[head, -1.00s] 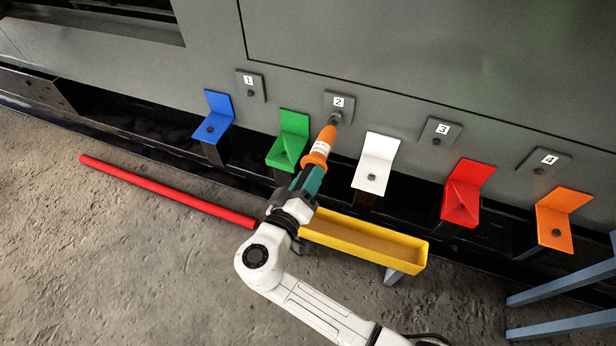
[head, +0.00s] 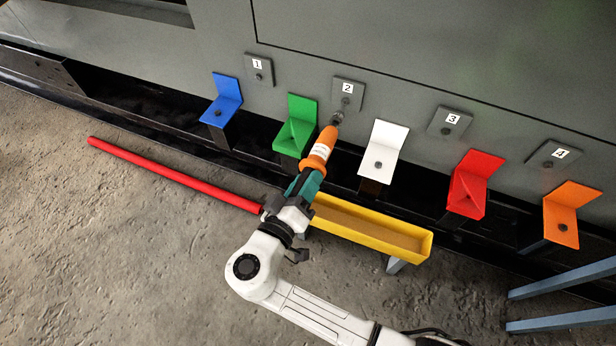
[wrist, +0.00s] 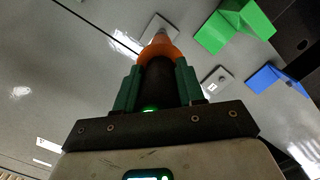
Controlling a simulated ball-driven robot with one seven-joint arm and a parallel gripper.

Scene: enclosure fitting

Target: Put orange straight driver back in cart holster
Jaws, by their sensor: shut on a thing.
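My gripper (head: 304,186) is shut on the orange straight driver (head: 321,150), with a green jaw on each side of its dark body. The driver's orange nose points up toward the grey panel, and its dark tip is close below the plate marked 2 (head: 348,93). I cannot tell whether the tip touches the bolt on that plate. In the wrist view the driver (wrist: 159,75) sits between the green fingers, its orange nose in front of a grey plate. No cart holster can be made out; blue-grey bars (head: 562,326) show at the right edge.
Plates 1 (head: 258,70), 3 (head: 449,121) and 4 (head: 554,154) sit on the panel. Blue (head: 223,100), green (head: 296,126), white (head: 382,150), red (head: 470,185) and orange (head: 566,213) brackets stand below.

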